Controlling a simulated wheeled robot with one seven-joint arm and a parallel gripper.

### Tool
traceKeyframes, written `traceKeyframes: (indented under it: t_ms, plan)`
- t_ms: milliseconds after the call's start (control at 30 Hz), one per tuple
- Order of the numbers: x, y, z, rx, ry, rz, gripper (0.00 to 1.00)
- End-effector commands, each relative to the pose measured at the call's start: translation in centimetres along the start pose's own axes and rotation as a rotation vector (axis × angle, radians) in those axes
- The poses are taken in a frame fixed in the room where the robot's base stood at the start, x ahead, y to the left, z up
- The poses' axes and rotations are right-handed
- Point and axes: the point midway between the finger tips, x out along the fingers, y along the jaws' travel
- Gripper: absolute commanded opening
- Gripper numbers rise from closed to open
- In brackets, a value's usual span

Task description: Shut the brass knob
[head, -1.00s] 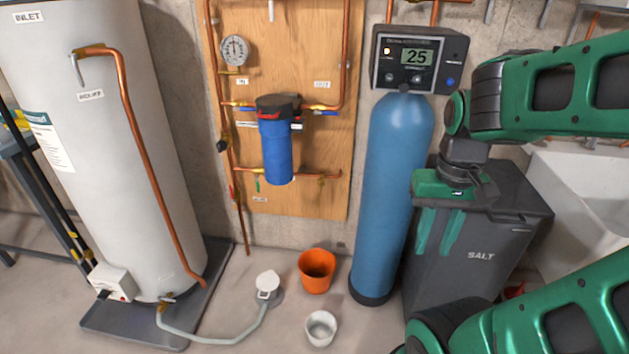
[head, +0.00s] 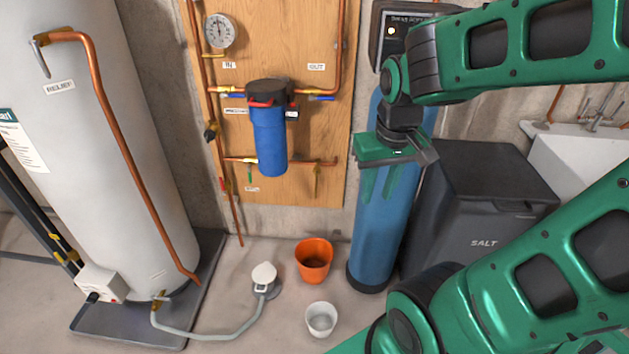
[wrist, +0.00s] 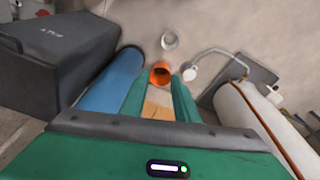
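A small brass-coloured handle (head: 317,180) hangs from the lower copper pipe on the wooden board, right of the blue filter housing. Another brass fitting (head: 160,297) sits at the foot of the white water heater, where the grey hose joins. Both are small, and I cannot tell for certain which is the knob or how it is turned. My gripper (head: 378,190) is open and empty, fingers pointing down, in front of the blue tank and right of the board. In the wrist view, its two fingers (wrist: 159,100) stand apart with nothing between them.
The blue filter housing (head: 269,140) hangs on the wooden board (head: 310,120). The white water heater (head: 90,150) stands left. The blue tank (head: 380,240) and dark salt bin (head: 480,215) stand right. An orange bucket (head: 313,268) and white cup (head: 321,325) are on the floor.

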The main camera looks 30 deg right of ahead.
Motion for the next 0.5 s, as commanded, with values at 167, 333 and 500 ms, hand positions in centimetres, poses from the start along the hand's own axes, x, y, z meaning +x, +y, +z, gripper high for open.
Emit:
traceKeyframes:
  t_ms: [167,333,500]
  plan:
    - [2.6,-7.2,-8.3,-0.264,0.152,-0.001,0.28]
    - [6.5,-8.3,-13.2,-0.367,0.182,0.073,0.28]
    - [10.9,-6.8,-17.0,-0.445,0.169,0.194,0.28]
